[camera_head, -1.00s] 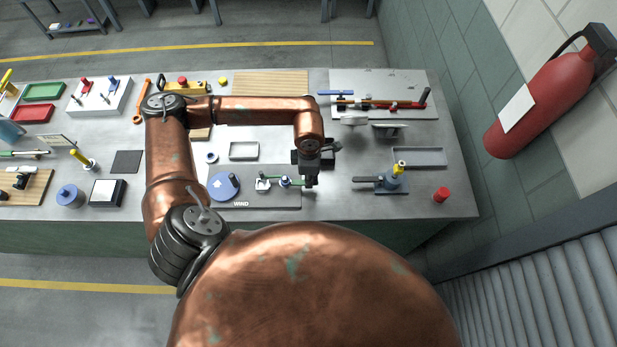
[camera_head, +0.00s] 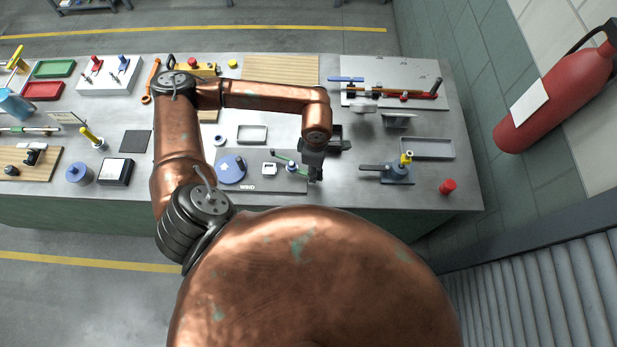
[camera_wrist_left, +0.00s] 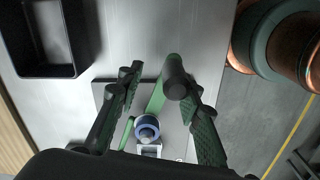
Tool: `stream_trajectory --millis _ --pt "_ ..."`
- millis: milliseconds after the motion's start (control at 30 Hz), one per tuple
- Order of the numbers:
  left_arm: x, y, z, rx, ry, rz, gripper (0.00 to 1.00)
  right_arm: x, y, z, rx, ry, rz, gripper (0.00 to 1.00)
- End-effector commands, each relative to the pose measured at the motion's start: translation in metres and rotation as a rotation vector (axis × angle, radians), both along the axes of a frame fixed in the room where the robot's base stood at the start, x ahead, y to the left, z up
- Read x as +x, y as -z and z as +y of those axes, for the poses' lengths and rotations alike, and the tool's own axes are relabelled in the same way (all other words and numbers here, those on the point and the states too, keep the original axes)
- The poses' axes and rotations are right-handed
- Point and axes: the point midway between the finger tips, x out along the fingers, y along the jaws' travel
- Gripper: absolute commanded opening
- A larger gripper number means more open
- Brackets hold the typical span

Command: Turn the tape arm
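The tape arm (camera_head: 302,170) is a green bar on a blue pivot (camera_head: 291,166), over the dark plate marked WIND (camera_head: 268,185). It slants from upper left to lower right in the head view. In the left wrist view the tape arm (camera_wrist_left: 156,98) runs from the blue pivot (camera_wrist_left: 147,128) up between my fingers, with a dark round post at its end beside the right finger. My left gripper (camera_head: 315,172) is over the arm's right end; its fingers (camera_wrist_left: 152,82) stand apart. Finger contact with the post is unclear. My right gripper is not in view.
A blue disc (camera_head: 231,169) and a small white block (camera_head: 269,168) sit left of the pivot. A dark tray (camera_head: 340,143) lies behind my gripper.

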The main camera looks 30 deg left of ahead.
Motion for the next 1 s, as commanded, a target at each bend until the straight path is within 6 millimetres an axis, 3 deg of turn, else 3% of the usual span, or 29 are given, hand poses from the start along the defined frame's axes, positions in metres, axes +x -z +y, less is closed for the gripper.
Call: stream_trajectory --millis 1000 --pt "-0.001 -0.020 0.000 0.001 -0.001 0.001 0.33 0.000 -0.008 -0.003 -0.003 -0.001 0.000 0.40"
